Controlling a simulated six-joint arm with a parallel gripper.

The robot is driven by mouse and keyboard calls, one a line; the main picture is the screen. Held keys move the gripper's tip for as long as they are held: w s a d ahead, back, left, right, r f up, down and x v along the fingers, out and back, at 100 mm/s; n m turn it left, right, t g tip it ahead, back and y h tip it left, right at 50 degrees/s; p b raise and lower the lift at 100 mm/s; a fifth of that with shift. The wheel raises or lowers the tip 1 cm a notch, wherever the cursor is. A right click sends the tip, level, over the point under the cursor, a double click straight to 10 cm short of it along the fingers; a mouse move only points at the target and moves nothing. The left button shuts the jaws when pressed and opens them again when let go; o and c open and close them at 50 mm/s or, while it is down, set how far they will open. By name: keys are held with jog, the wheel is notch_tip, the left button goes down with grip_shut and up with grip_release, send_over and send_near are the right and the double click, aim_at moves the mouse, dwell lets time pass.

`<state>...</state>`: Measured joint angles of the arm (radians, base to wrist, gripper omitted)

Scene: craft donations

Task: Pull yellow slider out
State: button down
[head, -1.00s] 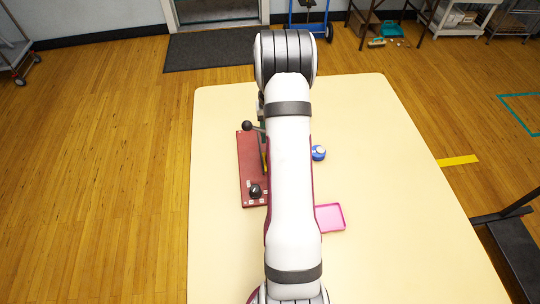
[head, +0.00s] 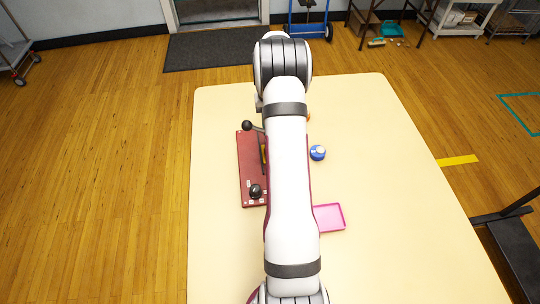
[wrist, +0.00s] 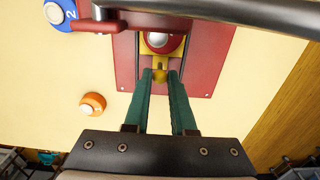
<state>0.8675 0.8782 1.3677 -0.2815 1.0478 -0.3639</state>
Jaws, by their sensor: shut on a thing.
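The yellow slider (wrist: 146,48) sits in a dark-edged channel in the red board (wrist: 196,75) in the wrist view. A red round thing shows at its middle. My gripper's two green fingers (wrist: 160,76) are close together on the small yellow knob at the slider's near end. In the head view the red board (head: 247,160) lies on the table, left of my arm.
Two black-knobbed levers (head: 247,125) (head: 255,190) stand on the board. A metal bar (wrist: 220,12) crosses the wrist view. The table's right side is clear.

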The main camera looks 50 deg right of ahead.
jog(key=shift+w+d, duration=2.4)
jog(key=shift+w, duration=0.05)
jog(key=c, duration=0.8)
grip_release()
jog(key=shift+c, duration=0.2)
notch_tip(320, 180, up, 8)
jog(key=shift+f, duration=0.25)
jog(key=shift+a+r, duration=0.1)
